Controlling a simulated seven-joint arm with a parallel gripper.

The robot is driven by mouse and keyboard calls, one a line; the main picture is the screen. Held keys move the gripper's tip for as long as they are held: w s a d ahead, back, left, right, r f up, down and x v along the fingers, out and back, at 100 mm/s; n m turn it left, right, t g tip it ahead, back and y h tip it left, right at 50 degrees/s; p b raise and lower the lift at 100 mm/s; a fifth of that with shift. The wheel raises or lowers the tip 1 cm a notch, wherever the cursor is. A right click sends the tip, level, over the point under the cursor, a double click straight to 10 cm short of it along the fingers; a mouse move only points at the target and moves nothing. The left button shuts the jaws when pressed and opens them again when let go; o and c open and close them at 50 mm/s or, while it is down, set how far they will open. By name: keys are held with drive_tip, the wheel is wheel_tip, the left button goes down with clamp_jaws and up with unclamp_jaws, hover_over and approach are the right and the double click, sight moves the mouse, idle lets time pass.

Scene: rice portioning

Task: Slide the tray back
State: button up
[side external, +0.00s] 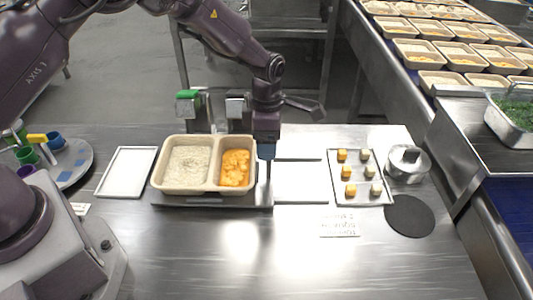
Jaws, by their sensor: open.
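A beige two-compartment tray (158,178) sits on a dark flat platform (215,200) on the steel table. Its left compartment holds white rice and its right one holds orange food. My gripper (267,172) points down just beside the tray's right end, over the right end of the platform. It is open and no object shows between the fingers. From this angle I cannot tell whether a finger touches the tray wall.
An empty white tray (126,172) lies left of the platform. To the right are a sheet (335,190) with orange and pale cubes, a lidded steel pot (408,164) and a black disc (409,216). A conveyor (425,100) carries filled trays.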

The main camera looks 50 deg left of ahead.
wheel_tip(320, 180, up, 7)
idle(0.3)
drive_tip(key=shift+r, duration=0.1)
drive_tip(key=s+a+r+m+t, duration=0.2)
drive_tip(key=s+a+r+m, duration=0.2)
drive_tip(key=s+r+m, duration=0.5)
drive_tip(key=s+a+r+m+t, duration=0.3)
drive_tip(key=s+r+m, duration=0.6)
drive_tip(key=s+m, duration=0.8)
drive_tip(key=shift+s+a+m+t, duration=0.15)
drive_tip(key=shift+a+m+t, duration=0.15)
drive_tip(key=shift+a+m, duration=0.3)
